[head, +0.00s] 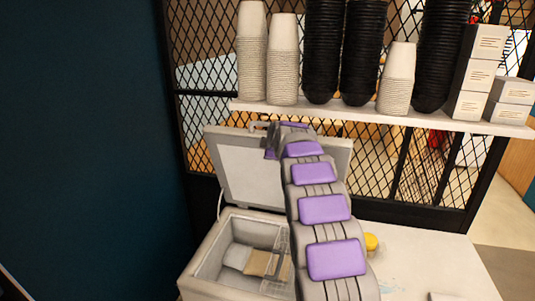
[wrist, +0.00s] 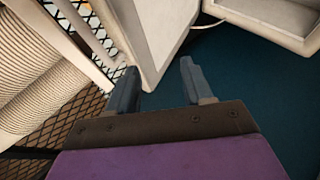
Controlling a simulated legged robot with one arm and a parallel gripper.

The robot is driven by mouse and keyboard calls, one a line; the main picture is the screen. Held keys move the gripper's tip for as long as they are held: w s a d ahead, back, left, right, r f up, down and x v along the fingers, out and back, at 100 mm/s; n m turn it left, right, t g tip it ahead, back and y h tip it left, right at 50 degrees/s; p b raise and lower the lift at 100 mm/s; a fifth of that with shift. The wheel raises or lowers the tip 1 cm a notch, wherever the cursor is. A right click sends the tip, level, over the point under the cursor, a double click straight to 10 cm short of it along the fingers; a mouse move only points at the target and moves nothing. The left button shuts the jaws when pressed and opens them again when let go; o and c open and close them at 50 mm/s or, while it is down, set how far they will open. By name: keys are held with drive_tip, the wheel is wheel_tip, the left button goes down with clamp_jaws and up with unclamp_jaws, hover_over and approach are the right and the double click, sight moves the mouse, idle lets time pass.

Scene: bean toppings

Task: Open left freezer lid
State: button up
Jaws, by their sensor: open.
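The white freezer (head: 205,262) stands on the counter, its compartment open to view. Its left lid (head: 250,178) is raised, tilted back behind the opening near the mesh. My arm crosses in front and hides the lid's right part and the freezer's right side. My gripper (head: 271,146) is at the lid's upper edge. In the wrist view my gripper (wrist: 160,88) has its two fingers apart, with the pale lid (wrist: 165,30) beyond them and its lower corner near the gap. I cannot tell whether a finger touches it. The freezer (wrist: 278,14) shows at the upper right.
A white shelf (head: 330,114) above and behind the lid carries paper cup stacks (head: 253,55), black cup stacks (head: 362,55) and white boxes (head: 474,75). Black mesh (head: 195,120) stands behind. A yellow-topped item (head: 371,242) is right of my arm on the counter (head: 425,260).

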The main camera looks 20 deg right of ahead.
drive_tip(key=d+v, duration=0.1)
drive_tip(key=v, duration=0.6)
drive_tip(key=shift+s+a+r+b, duration=0.15)
drive_tip(key=shift+s+a+b, duration=0.05)
drive_tip(key=shift+a+b, duration=0.25)
drive_tip(key=shift+c, duration=0.3)
